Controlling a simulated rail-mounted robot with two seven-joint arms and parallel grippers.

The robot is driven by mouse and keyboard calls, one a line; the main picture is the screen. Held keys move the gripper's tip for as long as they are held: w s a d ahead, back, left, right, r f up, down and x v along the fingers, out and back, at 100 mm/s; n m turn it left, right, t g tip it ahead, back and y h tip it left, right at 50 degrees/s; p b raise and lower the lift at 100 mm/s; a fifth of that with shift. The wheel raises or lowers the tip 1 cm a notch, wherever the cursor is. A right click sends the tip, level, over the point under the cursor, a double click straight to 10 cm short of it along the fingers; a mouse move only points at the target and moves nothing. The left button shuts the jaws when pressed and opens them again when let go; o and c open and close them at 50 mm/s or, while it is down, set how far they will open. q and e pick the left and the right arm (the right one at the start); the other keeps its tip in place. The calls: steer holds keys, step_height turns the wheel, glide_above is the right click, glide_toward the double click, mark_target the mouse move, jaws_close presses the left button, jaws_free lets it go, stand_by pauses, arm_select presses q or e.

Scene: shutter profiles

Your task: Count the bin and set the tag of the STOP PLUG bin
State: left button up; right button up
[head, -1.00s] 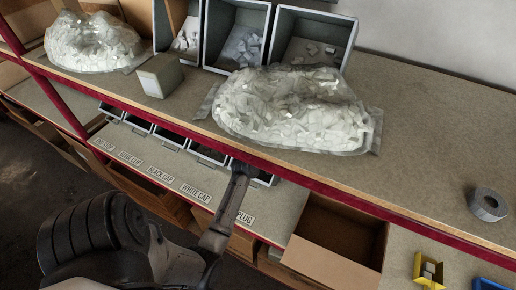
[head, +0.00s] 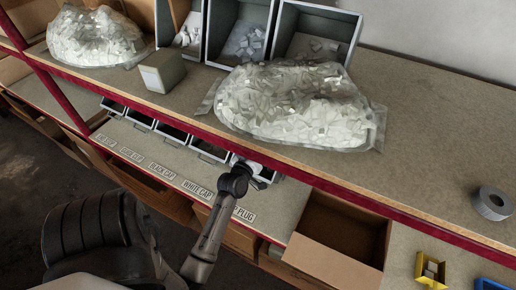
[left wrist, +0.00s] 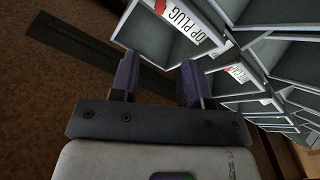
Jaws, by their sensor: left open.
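The STOP PLUG label shows in part in the head view as "PLUG" (head: 243,214) on the lower shelf edge, partly hidden by my arm. My left gripper (head: 254,175) is at the front of the bin row above that label, and its fingers are hard to make out there. In the left wrist view my left gripper (left wrist: 160,82) is open and empty, its two dark fingers apart. Ahead of it is a grey bin with a white label reading "OP PLUG" (left wrist: 188,27). A small red patch (left wrist: 160,6) shows at that label's end. My right gripper is out of view.
A red-edged upper shelf (head: 420,218) hangs over the lower bins. On it are a bag of clear pieces (head: 295,108), several open grey bins, and a tape roll (head: 492,203). An open cardboard box (head: 340,250) stands right of my arm.

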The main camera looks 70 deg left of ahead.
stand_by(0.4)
arm_select(q)
step_height(320, 180, down, 5)
steer(key=d+m+g+h, duration=0.2)
steer(key=d+m+h, duration=0.1)
steer(key=h, duration=0.2)
steer(key=d+r+m+g+h, duration=0.2)
steer(key=d+m+g+h, duration=0.3)
steer(key=d, duration=1)
steer(key=s+d+f+m+g+h, duration=0.1)
steer(key=s+d+f+m+g, duration=0.2)
steer(key=s+d, duration=0.45)
steer(key=s+d+f+m+h, duration=0.1)
steer(key=s+d+f+m, duration=0.25)
steer(key=s+d, duration=0.35)
step_height(320, 180, up, 16)
steer(key=s+a+p, duration=0.1)
steer(key=p, duration=1.4)
steer(key=shift+s+a+m, duration=0.15)
steer(key=shift+s+m, duration=0.1)
steer(key=shift+m, duration=0.2)
